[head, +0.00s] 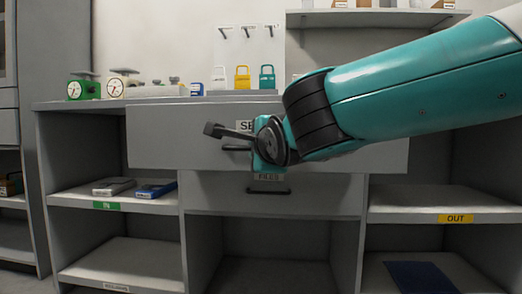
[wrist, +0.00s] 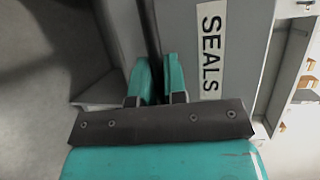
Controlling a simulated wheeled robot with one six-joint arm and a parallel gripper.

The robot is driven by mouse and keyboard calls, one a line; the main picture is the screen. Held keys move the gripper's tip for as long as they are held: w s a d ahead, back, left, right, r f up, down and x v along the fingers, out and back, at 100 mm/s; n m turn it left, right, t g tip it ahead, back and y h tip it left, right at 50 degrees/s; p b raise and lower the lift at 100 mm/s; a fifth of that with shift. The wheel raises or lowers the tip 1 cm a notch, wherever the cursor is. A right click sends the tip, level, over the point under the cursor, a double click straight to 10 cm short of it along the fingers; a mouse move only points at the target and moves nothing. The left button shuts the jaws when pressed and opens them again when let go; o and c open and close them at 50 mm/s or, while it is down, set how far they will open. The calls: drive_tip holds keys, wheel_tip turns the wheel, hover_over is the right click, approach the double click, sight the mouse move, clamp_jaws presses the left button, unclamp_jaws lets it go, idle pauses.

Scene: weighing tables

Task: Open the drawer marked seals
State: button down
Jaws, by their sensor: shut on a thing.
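The drawer marked SEALS (head: 165,138) has a wide grey front that stands out ahead of the cabinet, overlapping the uprights and wider than the drawer below, so it looks pulled out. Its label (wrist: 210,48) reads SEALS in the wrist view; in the head view my gripper hides most of it. The dark bar handle (wrist: 149,32) runs between the teal fingers of my gripper (wrist: 157,82). My gripper is shut on this handle. In the head view my gripper (head: 257,150) is at the middle of the drawer front, with part of the handle hidden.
A drawer marked FILES (head: 215,192) with a dark handle (head: 268,191) is directly below. Open shelves flank it, with a grey and a blue item (head: 157,189) at left. Scales (head: 83,87) and coloured padlocks (head: 242,77) stand on the worktop.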

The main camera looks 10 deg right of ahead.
drive_tip(key=c, duration=1.2)
unclamp_jaws()
drive_tip(key=s+r+p, duration=0.1)
drive_tip(key=s+p, duration=0.1)
drive_tip(key=s, duration=0.6)
drive_tip(key=s+d+r+p, duration=0.1)
drive_tip(key=s+r+p, duration=0.1)
drive_tip(key=s, duration=0.7)
drive_tip(key=shift+d, duration=0.25)
